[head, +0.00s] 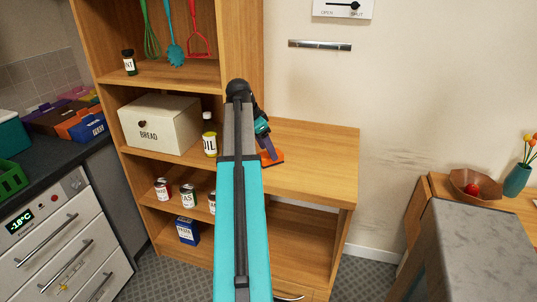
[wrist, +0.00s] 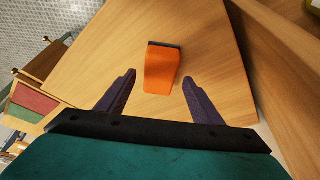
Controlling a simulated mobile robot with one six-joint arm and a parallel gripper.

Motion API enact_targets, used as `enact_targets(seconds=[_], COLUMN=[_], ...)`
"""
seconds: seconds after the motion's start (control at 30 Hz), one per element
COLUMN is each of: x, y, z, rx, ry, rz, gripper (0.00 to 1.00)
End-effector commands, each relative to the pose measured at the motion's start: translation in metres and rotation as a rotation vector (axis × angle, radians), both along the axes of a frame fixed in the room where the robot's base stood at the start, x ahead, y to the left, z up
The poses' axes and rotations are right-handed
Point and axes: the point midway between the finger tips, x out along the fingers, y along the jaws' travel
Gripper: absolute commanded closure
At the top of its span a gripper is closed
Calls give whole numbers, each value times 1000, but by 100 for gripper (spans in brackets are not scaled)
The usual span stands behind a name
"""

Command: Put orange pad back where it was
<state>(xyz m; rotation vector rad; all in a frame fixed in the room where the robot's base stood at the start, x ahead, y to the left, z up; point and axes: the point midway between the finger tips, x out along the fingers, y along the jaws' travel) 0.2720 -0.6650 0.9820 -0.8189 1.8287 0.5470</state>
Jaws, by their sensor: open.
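The orange pad (head: 271,157) lies on the wooden desk surface (head: 318,160) of the shelf unit, right of the oil bottle. In the wrist view the orange pad (wrist: 162,70) shows as an orange block with a dark far edge, standing a little beyond the fingertips. My gripper (wrist: 158,80) is open, with one dark purple finger on each side of the pad's near end and a gap on both sides. In the head view my gripper (head: 268,150) is partly hidden behind my arm, just over the pad.
The bread box (head: 160,124) and oil bottle (head: 209,138) stand on the shelf to the left. Several cans, among them one (head: 188,194), stand on the shelf below. The desk right of the pad is clear. A side table with a bowl (head: 476,188) is at far right.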

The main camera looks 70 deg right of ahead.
Motion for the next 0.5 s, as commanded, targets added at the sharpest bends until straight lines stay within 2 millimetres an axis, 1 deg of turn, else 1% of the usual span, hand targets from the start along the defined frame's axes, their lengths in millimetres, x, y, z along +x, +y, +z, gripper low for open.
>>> enact_targets(seconds=[0.1,0.5], x=[5,19], y=[4,19], z=[16,65], rx=[-3,-1], ry=[-1,0], rz=[1,1], gripper=[40,40])
